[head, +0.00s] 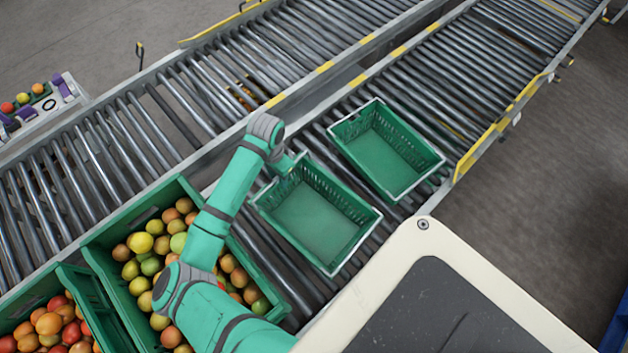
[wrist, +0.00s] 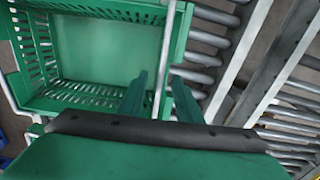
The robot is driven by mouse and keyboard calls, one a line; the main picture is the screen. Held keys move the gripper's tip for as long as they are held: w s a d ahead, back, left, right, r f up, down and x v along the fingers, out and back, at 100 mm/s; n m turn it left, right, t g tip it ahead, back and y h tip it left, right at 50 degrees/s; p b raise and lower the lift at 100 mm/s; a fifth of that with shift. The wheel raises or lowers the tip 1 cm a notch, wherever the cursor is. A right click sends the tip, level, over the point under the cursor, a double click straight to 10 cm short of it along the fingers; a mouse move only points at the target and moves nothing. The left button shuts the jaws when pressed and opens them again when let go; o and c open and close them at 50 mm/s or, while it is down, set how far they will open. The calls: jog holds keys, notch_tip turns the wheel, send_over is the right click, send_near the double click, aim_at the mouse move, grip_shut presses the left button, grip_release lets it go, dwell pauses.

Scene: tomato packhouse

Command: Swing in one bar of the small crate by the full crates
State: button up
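The small crate (head: 347,252) by the full crates is green, empty and slatted, and stands on the roller conveyor. In the wrist view the crate (wrist: 100,12) fills the upper left. A thin pale metal bar (wrist: 168,40) runs along its right-hand end, close to the rim. Another pale bar (wrist: 10,95) shows at its left edge. My gripper (wrist: 159,77) is open, its two green fingers on either side of the first bar; contact cannot be told. In the head view my gripper is at the crate's upper left end, mostly hidden by my arm.
A second empty small crate (head: 425,170) stands close to the right. Full crates of tomatoes (head: 93,245) stand at the lower left, under my arm. A parallel conveyor (head: 130,135) runs behind, with rails between.

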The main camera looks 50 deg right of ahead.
jog(key=shift+r, duration=3)
jog(key=shift+c, duration=0.7)
